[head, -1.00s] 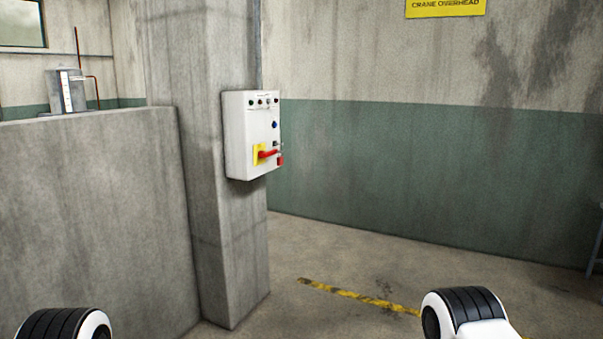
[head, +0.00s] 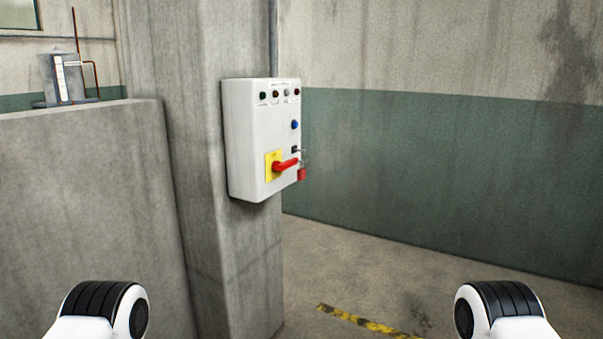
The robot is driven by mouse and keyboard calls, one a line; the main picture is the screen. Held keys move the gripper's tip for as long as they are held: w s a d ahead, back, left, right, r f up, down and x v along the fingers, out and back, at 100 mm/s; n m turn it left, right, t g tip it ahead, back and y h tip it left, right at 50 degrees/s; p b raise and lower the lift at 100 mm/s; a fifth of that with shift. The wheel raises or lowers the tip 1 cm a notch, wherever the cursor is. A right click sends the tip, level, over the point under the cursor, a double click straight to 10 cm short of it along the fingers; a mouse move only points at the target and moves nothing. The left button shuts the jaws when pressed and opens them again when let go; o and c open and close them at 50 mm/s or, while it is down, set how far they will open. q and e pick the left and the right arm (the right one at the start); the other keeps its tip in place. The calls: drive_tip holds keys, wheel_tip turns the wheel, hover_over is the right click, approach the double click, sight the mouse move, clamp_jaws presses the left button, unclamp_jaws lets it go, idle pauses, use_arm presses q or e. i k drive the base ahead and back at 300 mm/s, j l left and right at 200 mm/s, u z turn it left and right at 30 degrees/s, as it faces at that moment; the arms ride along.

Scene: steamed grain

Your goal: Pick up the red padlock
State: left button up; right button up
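The red padlock (head: 301,174) is small and hangs at the lower right edge of the white control box (head: 250,150), just right of the red switch handle (head: 286,164) on its yellow plate (head: 270,174). What it hangs from is too small to tell for sure. Parts of my two arms show at the bottom left and bottom right of the head view, well apart from the padlock. Neither of my grippers is in view.
The box is fixed to a concrete pillar (head: 225,250). A low concrete wall (head: 80,190) stands to the left, with a grey device (head: 66,78) on top. The floor (head: 330,260) right of the pillar is open, with a yellow and black stripe (head: 365,323).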

sight(300, 171)
drive_tip(key=i+l+u, duration=0.15)
drive_tip(key=i, duration=0.35)
drive_tip(key=i+l+u, duration=0.15)
drive_tip(key=i, duration=0.4)
